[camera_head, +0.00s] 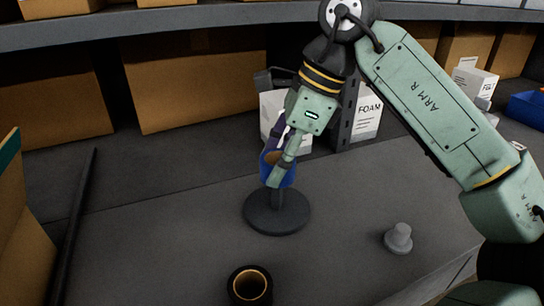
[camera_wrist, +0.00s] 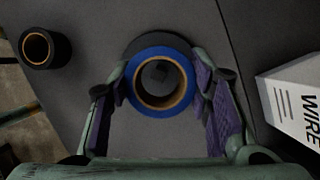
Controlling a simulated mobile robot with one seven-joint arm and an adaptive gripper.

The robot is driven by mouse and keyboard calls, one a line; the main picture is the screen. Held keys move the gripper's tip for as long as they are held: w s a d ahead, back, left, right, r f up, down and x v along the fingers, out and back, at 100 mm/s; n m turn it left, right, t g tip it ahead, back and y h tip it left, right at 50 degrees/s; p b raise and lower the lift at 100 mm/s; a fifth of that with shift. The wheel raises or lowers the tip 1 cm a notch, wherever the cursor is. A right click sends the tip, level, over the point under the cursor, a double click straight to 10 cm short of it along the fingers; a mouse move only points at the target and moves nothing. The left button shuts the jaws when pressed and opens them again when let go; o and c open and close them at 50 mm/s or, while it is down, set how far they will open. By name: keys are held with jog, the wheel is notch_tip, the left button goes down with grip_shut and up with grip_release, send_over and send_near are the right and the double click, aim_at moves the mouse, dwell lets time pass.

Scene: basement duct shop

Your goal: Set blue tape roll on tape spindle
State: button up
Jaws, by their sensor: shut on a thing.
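The blue tape roll (camera_head: 264,170) is between the fingers of my gripper (camera_head: 277,172), over the tape spindle (camera_head: 277,218), which has a dark round base and a short post. In the wrist view the blue roll (camera_wrist: 160,109) lies between the purple finger pads of my gripper (camera_wrist: 162,90), its brown core facing the camera. The top of the spindle post (camera_wrist: 158,71) shows through the core hole, slightly above its middle. The spindle base (camera_wrist: 158,38) shows behind the roll's upper edge. Whether the post's tip is inside the core is hard to tell.
A black tape roll (camera_head: 250,285) stands at the bench's front, and a grey stepped cone (camera_head: 398,238) is to the right. A FOAM box (camera_head: 368,118) is behind. A WIRE box (camera_wrist: 297,100) is at the wrist view's right. The bench around the spindle is clear.

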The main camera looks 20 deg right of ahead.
aim_at(277, 191)
jog(key=shift+f+b, duration=1.95)
jog(key=shift+f, duration=0.85)
jog(key=shift+f+b, duration=0.6)
jog(key=o, duration=0.9)
jog(key=shift+r, duration=0.1)
jog(key=p+v, duration=0.7)
jog(key=v, duration=0.4)
jog(key=shift+p, duration=0.4)
